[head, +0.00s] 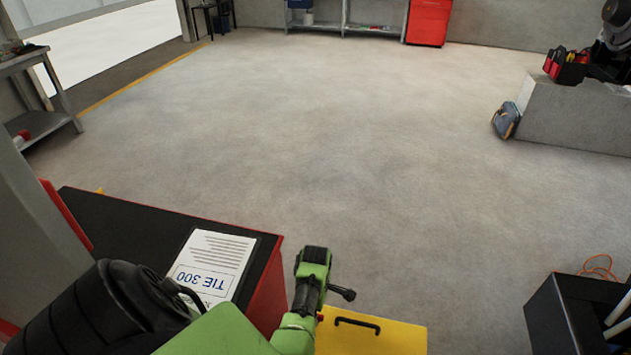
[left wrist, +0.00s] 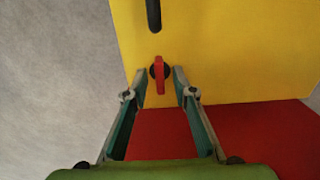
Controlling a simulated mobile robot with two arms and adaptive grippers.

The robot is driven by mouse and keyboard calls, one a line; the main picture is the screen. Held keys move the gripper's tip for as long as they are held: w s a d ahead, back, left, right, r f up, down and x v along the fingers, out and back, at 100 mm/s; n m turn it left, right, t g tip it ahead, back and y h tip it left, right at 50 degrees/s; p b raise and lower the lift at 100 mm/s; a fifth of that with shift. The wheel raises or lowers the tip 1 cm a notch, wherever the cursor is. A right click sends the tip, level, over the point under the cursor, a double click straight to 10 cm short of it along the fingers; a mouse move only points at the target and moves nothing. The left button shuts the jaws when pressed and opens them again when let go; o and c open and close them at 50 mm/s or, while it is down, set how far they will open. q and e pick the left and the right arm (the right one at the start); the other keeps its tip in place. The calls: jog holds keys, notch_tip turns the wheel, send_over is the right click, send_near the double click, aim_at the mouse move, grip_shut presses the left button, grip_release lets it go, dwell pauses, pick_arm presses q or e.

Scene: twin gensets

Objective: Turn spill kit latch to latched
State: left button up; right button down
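The spill kit is a yellow box (head: 385,340) at the bottom centre of the head view, with a black handle on top. The latch's red bar stands upright in that view. My left gripper (left wrist: 159,73) is open, with one fingertip on each side of the latch; I cannot tell whether they touch it. In the head view my green left wrist (head: 312,275) is beside the box, its fingers mostly hidden. My right gripper is not in view.
A red cabinet with a black top (head: 130,225) and a paper sheet (head: 212,265) stands left of the box. A black bin (head: 565,310) is at lower right. The concrete floor ahead is clear.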

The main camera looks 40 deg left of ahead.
pick_arm(q)
jog(key=shift+c, duration=1.2)
grip_shut()
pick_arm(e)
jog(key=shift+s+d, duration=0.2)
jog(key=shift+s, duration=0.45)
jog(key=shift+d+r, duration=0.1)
